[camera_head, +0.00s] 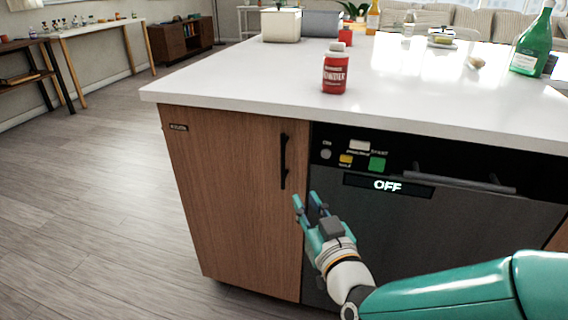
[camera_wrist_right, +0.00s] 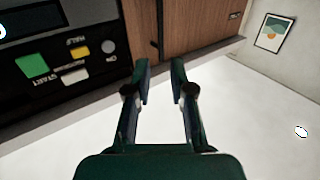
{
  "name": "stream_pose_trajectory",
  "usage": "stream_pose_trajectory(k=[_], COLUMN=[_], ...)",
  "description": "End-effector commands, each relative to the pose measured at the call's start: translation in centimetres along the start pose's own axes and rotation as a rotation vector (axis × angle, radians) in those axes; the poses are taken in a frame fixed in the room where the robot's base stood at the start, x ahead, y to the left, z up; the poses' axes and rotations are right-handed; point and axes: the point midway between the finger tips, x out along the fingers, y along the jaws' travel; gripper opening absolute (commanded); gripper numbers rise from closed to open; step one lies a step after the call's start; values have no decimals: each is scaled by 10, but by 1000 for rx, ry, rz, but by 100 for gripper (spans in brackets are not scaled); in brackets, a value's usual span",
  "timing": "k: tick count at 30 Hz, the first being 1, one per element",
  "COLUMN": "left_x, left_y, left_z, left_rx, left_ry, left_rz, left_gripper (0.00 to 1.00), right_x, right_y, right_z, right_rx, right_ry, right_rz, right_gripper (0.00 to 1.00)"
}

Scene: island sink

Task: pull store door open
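The store door appears to be the brown wooden cabinet door (camera_head: 235,195) at the left end of the island, with a small dark label (camera_head: 178,127). Its black vertical handle (camera_head: 284,160) is at the door's upper right. The door looks closed. My right gripper (camera_head: 306,200) is open and empty, just below the handle. In the right wrist view, which looks upside down, the open fingers of the right gripper (camera_wrist_right: 162,68) point at the door (camera_wrist_right: 200,28). Part of the dark handle (camera_wrist_right: 157,30) shows beyond the fingertips, not between them. My left gripper is out of view.
A dark dishwasher (camera_head: 430,220) with an OFF display and a bar handle (camera_head: 460,180) adjoins the door's right side. The white countertop (camera_head: 230,80) overhangs above, bearing a red bottle (camera_head: 336,70) and a green bottle (camera_head: 531,42). The floor (camera_head: 100,190) at left is clear.

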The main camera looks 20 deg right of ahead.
Motion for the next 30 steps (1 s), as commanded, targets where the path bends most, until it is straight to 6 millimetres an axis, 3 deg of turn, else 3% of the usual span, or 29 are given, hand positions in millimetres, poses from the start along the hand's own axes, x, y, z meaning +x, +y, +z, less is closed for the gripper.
stream_pose_trajectory(k=[6, 8, 21, 30], left_x=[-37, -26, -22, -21], left_y=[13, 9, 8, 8], left_z=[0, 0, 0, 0], left_rx=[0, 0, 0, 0], left_ry=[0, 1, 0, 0], left_rz=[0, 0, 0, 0], left_gripper=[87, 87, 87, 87], right_x=[21, 36, 128, 157], right_y=[0, 0, 0, 0], right_z=[-6, 1, 2, 1], right_rx=[3, 4, 5, 5], right_ry=[-9, -1, -2, -2], right_rz=[-2, -1, -2, -2], right_gripper=[22, 22, 22, 22])
